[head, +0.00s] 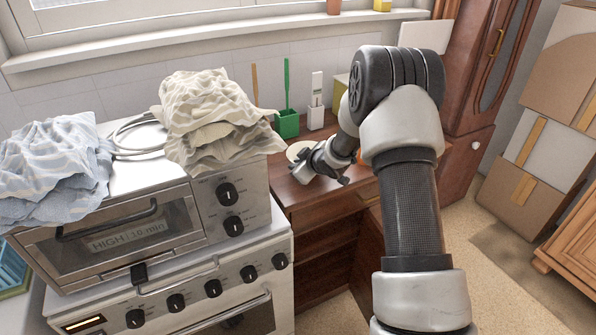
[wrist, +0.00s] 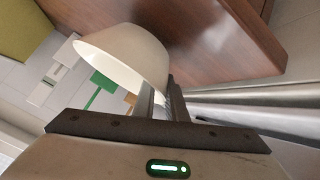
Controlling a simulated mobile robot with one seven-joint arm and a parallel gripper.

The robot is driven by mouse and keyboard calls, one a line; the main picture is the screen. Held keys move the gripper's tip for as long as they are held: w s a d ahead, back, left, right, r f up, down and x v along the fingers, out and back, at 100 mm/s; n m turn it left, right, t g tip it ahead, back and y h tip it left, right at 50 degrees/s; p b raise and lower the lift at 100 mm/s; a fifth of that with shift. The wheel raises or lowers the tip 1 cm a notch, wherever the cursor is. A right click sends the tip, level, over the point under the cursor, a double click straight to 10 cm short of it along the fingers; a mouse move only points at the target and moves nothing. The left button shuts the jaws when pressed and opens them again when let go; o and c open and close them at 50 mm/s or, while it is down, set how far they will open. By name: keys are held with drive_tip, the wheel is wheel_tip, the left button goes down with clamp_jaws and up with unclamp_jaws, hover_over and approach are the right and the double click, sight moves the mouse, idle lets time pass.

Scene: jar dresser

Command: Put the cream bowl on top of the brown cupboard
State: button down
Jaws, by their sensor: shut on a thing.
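My gripper (head: 318,166) is shut on the cream bowl (wrist: 125,55), which fills the upper middle of the wrist view. The bowl is tilted in that view, its open side facing left and down. In the head view the bowl (head: 297,151) shows only partly, behind my gripper, over the low brown wooden unit (head: 322,197). I cannot tell whether the bowl touches the wood. A tall brown cupboard (head: 476,85) stands at the right, partly behind my arm. The fingertips are largely hidden in the head view.
A steel oven (head: 120,235) with cloths (head: 215,115) on it stands at the left. A green holder (head: 287,124) and a white holder (head: 316,115) stand at the back by the tiled wall. Cardboard boxes (head: 540,150) are stacked at the right.

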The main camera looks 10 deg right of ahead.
drive_tip(key=shift+f, duration=0.9)
drive_tip(key=shift+f, duration=0.1)
drive_tip(key=c, duration=2.2)
unclamp_jaws()
drive_tip(key=shift+f, duration=0.1)
drive_tip(key=o, duration=0.4)
drive_tip(key=shift+o, duration=0.2)
